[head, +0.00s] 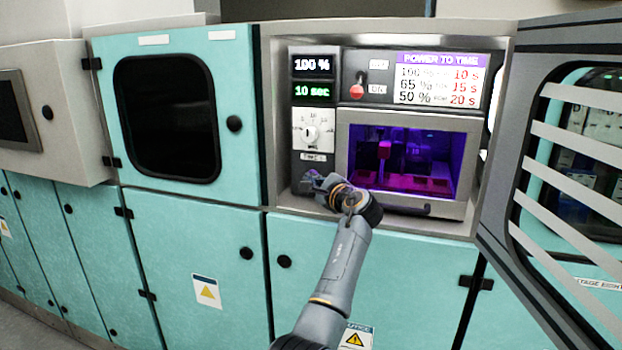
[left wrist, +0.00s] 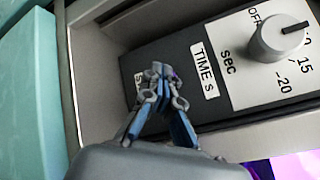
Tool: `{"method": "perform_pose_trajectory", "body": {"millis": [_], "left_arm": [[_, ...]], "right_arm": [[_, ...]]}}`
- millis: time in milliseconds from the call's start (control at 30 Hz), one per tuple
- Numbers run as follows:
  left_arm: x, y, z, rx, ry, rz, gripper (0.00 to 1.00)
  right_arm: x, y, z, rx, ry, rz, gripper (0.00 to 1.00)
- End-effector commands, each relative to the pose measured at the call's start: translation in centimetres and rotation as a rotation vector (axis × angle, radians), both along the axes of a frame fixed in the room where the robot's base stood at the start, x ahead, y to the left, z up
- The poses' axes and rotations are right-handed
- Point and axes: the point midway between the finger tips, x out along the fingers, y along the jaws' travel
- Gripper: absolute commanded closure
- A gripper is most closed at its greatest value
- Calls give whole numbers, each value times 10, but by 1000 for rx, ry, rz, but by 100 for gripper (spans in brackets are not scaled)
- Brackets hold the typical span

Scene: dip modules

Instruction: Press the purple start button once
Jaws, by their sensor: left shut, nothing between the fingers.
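My left gripper (head: 312,183) is shut and empty at the lower left of the machine's control panel, under the time dial (head: 313,130). In the left wrist view the closed fingertips (left wrist: 160,70) are at the dark lower panel, beside a partly covered white label. A small purple sliver (left wrist: 176,73) shows just right of the fingertips, likely the start button's edge; the rest is hidden behind the fingers. I cannot tell whether they touch it. The dial (left wrist: 279,38) with "TIME s" (left wrist: 204,70) stands to the right. My right gripper is not in view.
The displays read 100 % (head: 312,65) and 10 sec (head: 312,91). A red-knobbed lever (head: 357,90) sits beside a power-to-time chart (head: 437,80). A purple-lit window (head: 443,160) has a handle below it. An open barred door (head: 560,170) stands at the right.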

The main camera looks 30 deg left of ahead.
Motion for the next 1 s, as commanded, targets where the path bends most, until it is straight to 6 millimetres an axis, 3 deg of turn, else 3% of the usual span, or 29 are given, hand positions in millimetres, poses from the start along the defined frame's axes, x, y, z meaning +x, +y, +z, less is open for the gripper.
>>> {"method": "perform_pose_trajectory", "body": {"millis": [1000], "left_arm": [[-28, -7, 2, 0, 1, -1, 100]], "right_arm": [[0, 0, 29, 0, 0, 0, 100]]}}
